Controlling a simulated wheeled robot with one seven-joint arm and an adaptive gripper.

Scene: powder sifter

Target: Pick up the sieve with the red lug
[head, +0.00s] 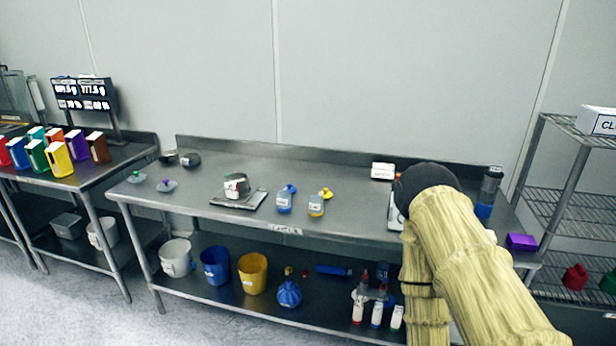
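I cannot make out for sure a sieve with a red lug. A dark, round metal vessel (236,184) with a white label and a small reddish mark sits on a flat scale (238,200) at the left-middle of the steel table. Two small dark round items, one (190,159) and another (169,157), sit at the table's back left; their lugs are too small to tell. My arm, in a yellow sleeve, reaches over the table's right part. Its dark end hides whatever is behind it, and my gripper's fingers do not show.
Clear lids with a green knob (137,177) and a purple knob (166,185) lie at left. The table's middle back is clear.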

